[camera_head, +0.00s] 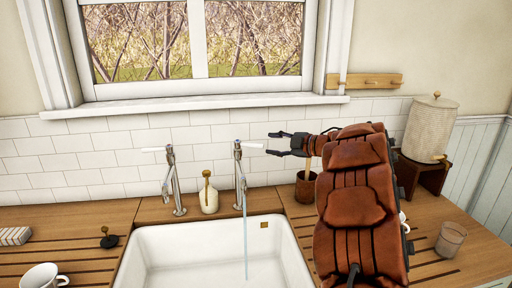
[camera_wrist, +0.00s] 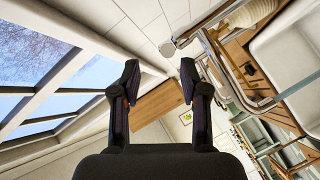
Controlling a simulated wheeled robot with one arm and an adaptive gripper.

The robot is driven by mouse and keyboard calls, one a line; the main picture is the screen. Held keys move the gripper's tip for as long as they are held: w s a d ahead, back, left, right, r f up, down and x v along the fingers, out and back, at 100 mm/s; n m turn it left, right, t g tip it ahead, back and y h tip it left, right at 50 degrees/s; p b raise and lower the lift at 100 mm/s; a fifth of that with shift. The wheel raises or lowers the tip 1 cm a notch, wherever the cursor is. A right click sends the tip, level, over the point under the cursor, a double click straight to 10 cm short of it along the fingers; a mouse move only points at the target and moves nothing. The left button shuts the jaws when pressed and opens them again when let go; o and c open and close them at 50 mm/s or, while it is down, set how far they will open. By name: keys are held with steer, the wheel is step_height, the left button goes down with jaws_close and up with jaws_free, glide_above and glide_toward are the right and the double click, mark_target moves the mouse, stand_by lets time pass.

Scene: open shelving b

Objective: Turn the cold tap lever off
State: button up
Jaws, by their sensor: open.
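Two chrome taps stand behind the sink. The right tap (camera_head: 239,178) has a white lever (camera_head: 252,145) pointing right, and a stream of water (camera_head: 245,235) falls from it. The left tap (camera_head: 175,185) has a white lever (camera_head: 154,150) pointing left, and no water shows from it. No hot or cold marking is readable. My gripper (camera_head: 270,144) is open and empty, just right of the right lever's tip. In the wrist view, the lever's rounded end (camera_wrist: 168,49) shows ahead of my open fingers (camera_wrist: 160,80), nearer the right finger. Any contact cannot be told.
A soap bottle (camera_head: 209,197) stands between the taps, behind the white sink (camera_head: 137,250). A brown utensil pot (camera_head: 305,190) stands below my arm. A ribbed urn (camera_head: 430,128) and a glass (camera_head: 451,239) are at right. A mug (camera_head: 42,277) is at left.

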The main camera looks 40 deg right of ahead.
mark_target(262, 146)
steer(key=shift+s+a+f, duration=0.1)
steer(key=shift+s+f, duration=0.1)
steer(key=shift+s, duration=0.05)
steer(key=shift+w+a+f, duration=0.1)
steer(key=shift+a, duration=0.05)
steer(key=p+x, duration=0.2)
steer(key=x, duration=0.5)
steer(key=shift+w+a, duration=0.15)
steer(key=shift+f, duration=0.1)
jaws_close()
